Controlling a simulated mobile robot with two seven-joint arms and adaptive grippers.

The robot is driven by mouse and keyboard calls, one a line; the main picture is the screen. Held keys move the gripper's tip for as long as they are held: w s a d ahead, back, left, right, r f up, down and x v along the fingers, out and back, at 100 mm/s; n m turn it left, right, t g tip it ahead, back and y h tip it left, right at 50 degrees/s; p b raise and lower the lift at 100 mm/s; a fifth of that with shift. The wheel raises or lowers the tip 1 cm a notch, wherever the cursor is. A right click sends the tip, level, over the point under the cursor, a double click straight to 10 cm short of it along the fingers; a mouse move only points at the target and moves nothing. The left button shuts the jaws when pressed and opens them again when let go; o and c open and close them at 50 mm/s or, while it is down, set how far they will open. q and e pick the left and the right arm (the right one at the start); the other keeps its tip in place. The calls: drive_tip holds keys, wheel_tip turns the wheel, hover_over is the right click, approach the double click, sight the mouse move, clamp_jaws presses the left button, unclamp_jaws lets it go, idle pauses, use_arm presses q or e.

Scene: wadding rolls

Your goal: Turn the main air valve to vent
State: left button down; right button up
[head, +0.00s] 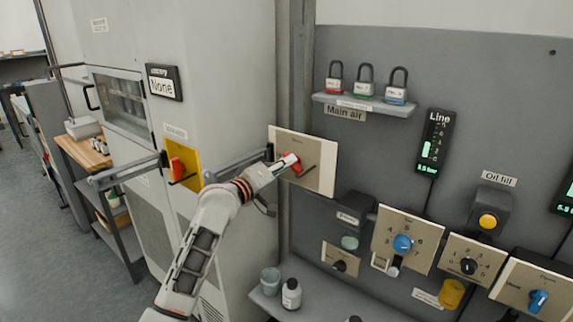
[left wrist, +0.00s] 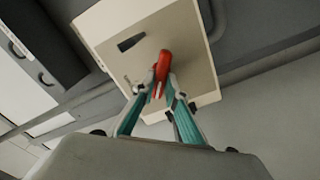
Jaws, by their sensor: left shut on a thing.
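The main air valve has a red handle (head: 297,164) on a beige plate (head: 319,169), below and left of the "Main air" label (head: 345,113). My left gripper (head: 287,162) reaches it from the left and is shut on the red handle. In the left wrist view the red handle (left wrist: 163,68) sits between the fingertips of my left gripper (left wrist: 162,84), in front of the beige plate (left wrist: 185,52). A dark bar lies on the plate beside the handle. The plate's lettering is too small to read. My right gripper is not in view.
A yellow plate with a red switch (head: 178,169) is on the cabinet left of my gripper. Padlocks (head: 365,82) stand on a small shelf above. A dial with a blue knob (head: 403,244) is at the lower right. Bottles (head: 291,294) stand on the ledge below.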

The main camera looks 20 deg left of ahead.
use_arm(q)
drive_tip(key=shift+f+n, duration=0.2)
drive_tip(key=shift+n, duration=3.4)
drive_tip(key=c, duration=2)
unclamp_jaws()
drive_tip(key=shift+c, duration=0.2)
drive_tip(key=v, duration=1.2)
